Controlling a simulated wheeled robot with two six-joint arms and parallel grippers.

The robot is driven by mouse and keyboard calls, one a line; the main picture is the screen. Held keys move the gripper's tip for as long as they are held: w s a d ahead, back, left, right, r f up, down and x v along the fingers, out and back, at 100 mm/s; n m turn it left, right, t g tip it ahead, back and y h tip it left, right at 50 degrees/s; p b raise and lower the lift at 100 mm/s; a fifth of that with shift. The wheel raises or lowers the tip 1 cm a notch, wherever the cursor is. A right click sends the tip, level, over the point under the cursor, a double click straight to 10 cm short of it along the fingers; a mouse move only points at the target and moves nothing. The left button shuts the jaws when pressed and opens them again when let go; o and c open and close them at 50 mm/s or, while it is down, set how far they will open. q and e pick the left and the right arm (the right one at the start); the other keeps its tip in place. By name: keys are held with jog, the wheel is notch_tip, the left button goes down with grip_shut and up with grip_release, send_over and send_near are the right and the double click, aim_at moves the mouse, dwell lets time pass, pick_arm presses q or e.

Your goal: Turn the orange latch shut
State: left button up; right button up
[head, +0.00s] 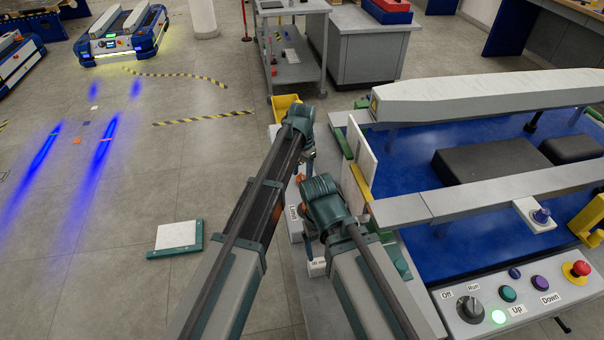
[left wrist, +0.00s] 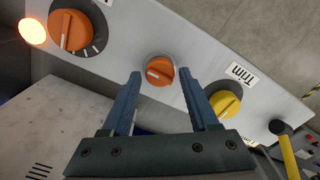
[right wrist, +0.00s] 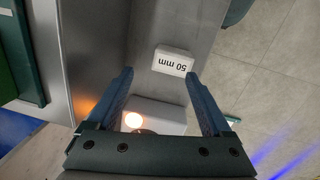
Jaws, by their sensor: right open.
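In the left wrist view a small orange knob (left wrist: 160,70) with a pale bar mark sits on a grey panel. My left gripper (left wrist: 162,82) is open, with one finger on each side of this knob in the picture; I see no contact. A larger orange knob (left wrist: 70,31) with tick marks is at upper left, beside a lit orange lamp (left wrist: 33,31). Which one is the latch, I cannot tell for certain. In the head view my arms hide most of the panel. My right gripper (right wrist: 159,74) is open and empty, near a white block marked 50 mm (right wrist: 174,60).
A yellow knob (left wrist: 226,104) is right of the small orange one, below a Trim label (left wrist: 241,73). A blue-topped cart with a control box (head: 490,310) stands at right. A white-topped plate (head: 176,235) lies on the floor at left, with open floor around it.

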pick_arm(q)
grip_shut()
jog(key=shift+n, duration=0.3)
jog(key=n, duration=0.3)
jog(key=shift+n, duration=0.4)
jog(key=n, duration=0.4)
jog(key=shift+n, duration=0.3)
jog(key=n, duration=0.4)
jog(key=shift+n, duration=2.4)
